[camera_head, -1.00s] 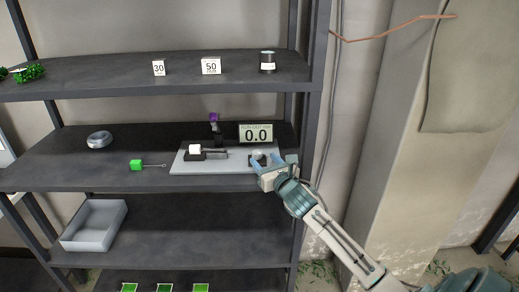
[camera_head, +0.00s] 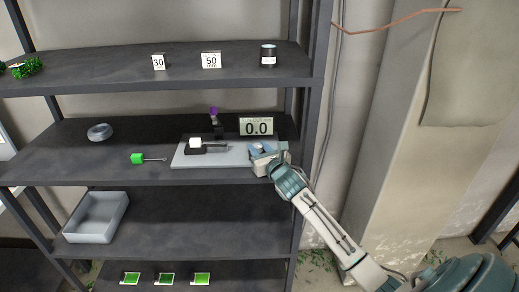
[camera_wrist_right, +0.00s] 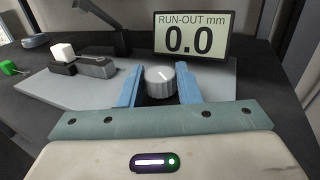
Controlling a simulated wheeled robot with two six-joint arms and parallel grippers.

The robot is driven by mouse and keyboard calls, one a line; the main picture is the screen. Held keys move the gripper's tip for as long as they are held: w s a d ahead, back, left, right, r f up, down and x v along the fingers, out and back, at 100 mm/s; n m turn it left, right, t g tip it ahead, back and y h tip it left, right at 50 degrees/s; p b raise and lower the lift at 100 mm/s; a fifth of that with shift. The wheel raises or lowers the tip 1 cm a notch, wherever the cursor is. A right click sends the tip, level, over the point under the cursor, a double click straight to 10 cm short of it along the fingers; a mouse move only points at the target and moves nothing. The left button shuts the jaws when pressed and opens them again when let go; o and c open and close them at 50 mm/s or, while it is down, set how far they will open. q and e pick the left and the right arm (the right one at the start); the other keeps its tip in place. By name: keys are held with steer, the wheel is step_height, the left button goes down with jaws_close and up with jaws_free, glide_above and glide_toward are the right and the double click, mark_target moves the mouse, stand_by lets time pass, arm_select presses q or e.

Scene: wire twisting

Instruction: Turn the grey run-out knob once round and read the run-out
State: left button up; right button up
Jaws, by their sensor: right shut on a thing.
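The grey run-out knob (camera_wrist_right: 160,82) has a white pointer line and sits at the right end of a grey plate (camera_head: 216,160) on the middle shelf. My right gripper (camera_head: 262,148) is shut on the knob, with its blue fingers on either side of it in the wrist view. The gripper mostly hides the knob in the head view. The run-out display (camera_head: 256,127) behind it reads 0.0 mm, clear in the wrist view too (camera_wrist_right: 190,37). A dark fixture with a white block (camera_head: 195,143) stands on the plate. My left gripper is not in view.
A green block with a thin rod (camera_head: 138,159) and a silver ring (camera_head: 100,132) lie left of the plate. Cards marked 30 (camera_head: 158,62) and 50 (camera_head: 211,60) stand above. A grey bin (camera_head: 97,218) is below. The shelf post (camera_head: 312,110) rises close to my right arm.

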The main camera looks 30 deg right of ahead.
steer(key=shift+a+m+h, duration=0.1)
steer(key=shift+m+h, duration=0.3)
steer(key=shift+h, duration=0.2)
steer(key=m+g+h, duration=0.1)
steer(key=h, duration=0.1)
steer(key=m+g+h, duration=0.1)
steer(key=m+h, duration=0.1)
steer(key=m+g+h+b, duration=0.1)
steer(key=h, duration=0.1)
steer(key=shift+w+a+m+h, duration=0.15)
steer(key=shift+a+m+h, duration=0.15)
steer(key=shift+a+m, duration=0.1)
steer(key=m+g+h+b, duration=0.1)
steer(key=m+g+h, duration=0.1)
steer(key=g, duration=0.1)
steer(key=m+g+h, duration=0.3)
steer(key=shift+w+b, duration=0.2)
steer(key=shift+b, duration=0.2)
steer(key=shift+g+h, duration=0.3)
steer(key=o, duration=1)
steer(key=shift+a+r, duration=0.1)
steer(key=shift+a, duration=0.05)
